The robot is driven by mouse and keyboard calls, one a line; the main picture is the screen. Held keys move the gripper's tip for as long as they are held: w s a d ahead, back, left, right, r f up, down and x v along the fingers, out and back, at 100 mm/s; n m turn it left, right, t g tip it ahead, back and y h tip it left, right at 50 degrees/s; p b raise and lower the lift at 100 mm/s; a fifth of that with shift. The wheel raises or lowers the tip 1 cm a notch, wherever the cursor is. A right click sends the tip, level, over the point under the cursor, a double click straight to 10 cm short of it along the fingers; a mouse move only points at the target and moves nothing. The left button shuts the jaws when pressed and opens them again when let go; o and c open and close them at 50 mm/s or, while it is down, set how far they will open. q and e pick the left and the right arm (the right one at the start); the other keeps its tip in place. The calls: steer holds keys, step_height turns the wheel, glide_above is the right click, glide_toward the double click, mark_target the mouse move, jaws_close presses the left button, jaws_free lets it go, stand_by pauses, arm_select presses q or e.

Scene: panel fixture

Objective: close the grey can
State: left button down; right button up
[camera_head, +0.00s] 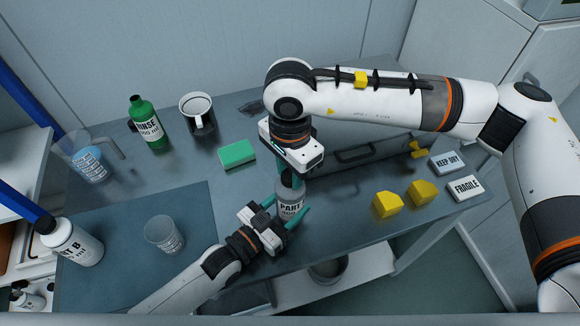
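The grey can (291,206) stands upright near the front edge of the table, its label reading "PART". My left gripper (287,212) reaches in from the lower left, with its teal fingers on both sides of the can's body, and appears shut on it. My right gripper (287,178) points down from above, its teal fingertips at the can's dark top. The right wrist and fingers partly hide the top, so I cannot tell whether a lid is between those fingers.
A clear cup (164,235) and white bottle (69,242) are front left. Yellow blocks (388,204) and white signs (464,188) lie right.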

steer(key=c, duration=0.4)
steer(key=o, duration=1.1)
step_height(320, 180, up, 12)
steer(key=shift+r, duration=0.1)
arm_select(q)
steer(key=shift+c, duration=2.2)
jaws_free()
